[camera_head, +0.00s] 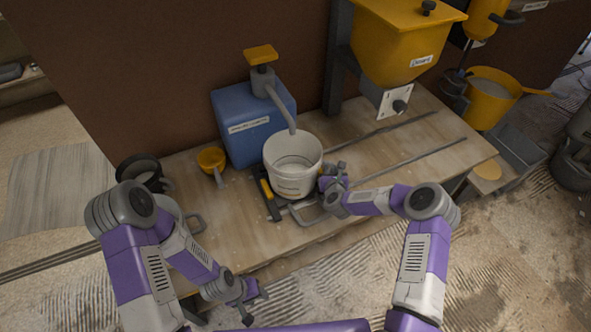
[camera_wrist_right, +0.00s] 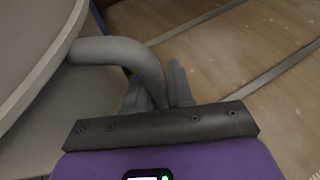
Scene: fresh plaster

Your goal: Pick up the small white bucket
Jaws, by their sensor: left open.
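The small white bucket (camera_head: 292,168) stands upright on a low dark stand (camera_head: 270,203) on the wooden bench, below the spout of a blue container. My right gripper (camera_head: 331,178) is at the bucket's right side. In the right wrist view the bucket's pale wall (camera_wrist_right: 30,50) fills the left edge, and its thick grey handle (camera_wrist_right: 130,52) curves down between the fingers of my right gripper (camera_wrist_right: 160,92). The fingers look closed on it, though the contact is partly hidden. My left gripper (camera_head: 248,300) is open and empty, low in front of the bench.
The blue container (camera_head: 240,125) with a yellow-topped pump stands behind the bucket. A yellow scoop (camera_head: 212,160) lies to the left. A yellow hopper (camera_head: 400,45) hangs at the back right. The bench (camera_head: 420,150) is mostly clear right of the bucket.

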